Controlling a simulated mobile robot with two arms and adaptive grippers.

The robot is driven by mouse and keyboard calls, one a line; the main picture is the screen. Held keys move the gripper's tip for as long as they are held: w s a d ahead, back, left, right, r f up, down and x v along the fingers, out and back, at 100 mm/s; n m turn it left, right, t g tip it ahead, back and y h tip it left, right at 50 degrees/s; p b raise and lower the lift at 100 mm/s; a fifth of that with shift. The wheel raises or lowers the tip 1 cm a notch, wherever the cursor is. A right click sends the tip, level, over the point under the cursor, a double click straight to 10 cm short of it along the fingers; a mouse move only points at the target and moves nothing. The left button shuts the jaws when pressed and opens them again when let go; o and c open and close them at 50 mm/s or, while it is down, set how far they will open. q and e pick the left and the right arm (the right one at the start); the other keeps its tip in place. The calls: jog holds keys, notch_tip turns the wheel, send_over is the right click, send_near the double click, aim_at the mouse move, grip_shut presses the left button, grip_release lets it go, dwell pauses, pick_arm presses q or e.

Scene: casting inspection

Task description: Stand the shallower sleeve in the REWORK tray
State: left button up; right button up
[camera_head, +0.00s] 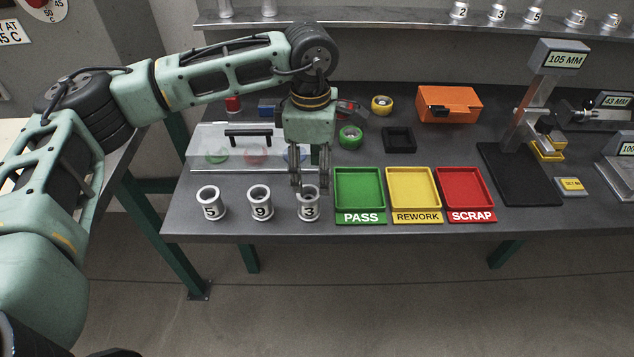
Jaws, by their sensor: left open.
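Three light grey sleeves stand upright in a row at the table's front left: one with a number that looks like 5 (210,211), one marked 9 (260,211) and one marked 3 (309,213). I cannot tell which is shallower. My left gripper (309,187) points down, open, with its fingertips at the top of sleeve 3 and partly hiding its rim. I cannot tell whether they touch it. The yellow REWORK tray (413,189) is empty and lies between the green PASS tray (359,189) and the red SCRAP tray (464,189). My right gripper is out of view.
A clear cover with a black handle (249,134) stands behind the sleeves. Behind the trays are tape rolls, a black square holder (399,139) and an orange box (449,104). A gauge stand (519,176) is right of the trays. More sleeves stand on the back shelf (400,22).

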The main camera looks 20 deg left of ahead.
aim_at(310, 197)
pick_arm(q)
jog(key=shift+a, duration=0.35)
jog(key=f, duration=0.1)
jog(key=s+f+p, duration=0.1)
jog(key=f, duration=0.1)
jog(key=shift+s+f, duration=0.3)
notch_tip(310, 197, down, 3)
jog(key=shift+r+p, duration=0.2)
jog(key=shift+p, duration=0.15)
jog(key=shift+f, duration=0.4)
jog(key=c, duration=1)
grip_shut()
jog(key=shift+d+r, duration=0.1)
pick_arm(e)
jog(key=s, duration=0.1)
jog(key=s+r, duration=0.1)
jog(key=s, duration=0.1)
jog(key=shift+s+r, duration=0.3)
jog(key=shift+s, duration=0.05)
